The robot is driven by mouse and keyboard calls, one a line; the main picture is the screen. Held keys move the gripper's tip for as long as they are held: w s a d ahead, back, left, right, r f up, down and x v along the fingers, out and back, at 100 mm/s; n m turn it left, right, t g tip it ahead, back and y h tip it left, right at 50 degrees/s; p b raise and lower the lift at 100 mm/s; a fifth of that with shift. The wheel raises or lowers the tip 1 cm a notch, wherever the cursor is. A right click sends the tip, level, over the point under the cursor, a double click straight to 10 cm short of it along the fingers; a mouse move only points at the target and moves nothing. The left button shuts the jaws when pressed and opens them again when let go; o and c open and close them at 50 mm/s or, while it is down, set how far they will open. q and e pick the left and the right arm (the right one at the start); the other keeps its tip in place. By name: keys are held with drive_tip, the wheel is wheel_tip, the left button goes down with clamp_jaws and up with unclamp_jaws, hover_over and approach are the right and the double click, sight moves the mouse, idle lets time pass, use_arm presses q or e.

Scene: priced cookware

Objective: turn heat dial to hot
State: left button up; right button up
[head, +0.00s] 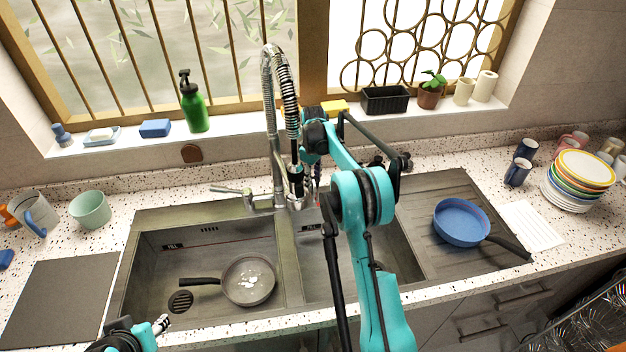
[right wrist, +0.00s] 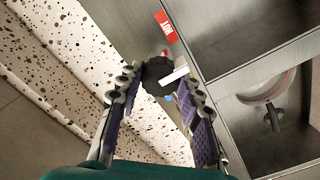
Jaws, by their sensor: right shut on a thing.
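In the right wrist view the heat dial (right wrist: 157,74) is a dark knob with a white pointer bar. It sits beside a red HOT label (right wrist: 165,27), with a small blue mark just below the knob. My right gripper (right wrist: 156,84) has its purple-padded fingers on either side of the dial and is shut on it. In the head view my right gripper (head: 313,165) is behind the sink, close to the faucet (head: 278,150), and my arm hides the dial. My left gripper (head: 135,335) is only partly in view at the lower left; its opening is unclear.
The sink's left basin holds a grey pan (head: 249,281). A blue pan (head: 461,222) sits on the drainboard at right. The faucet's spring hose stands right beside my right gripper. A green soap bottle (head: 194,105) and a black planter (head: 385,100) stand on the sill.

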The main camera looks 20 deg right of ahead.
sight(313, 180)
idle(0.3)
drive_tip(key=o, duration=1.1)
drive_tip(key=shift+o, duration=0.2)
wheel_tip(313, 180, up, 12)
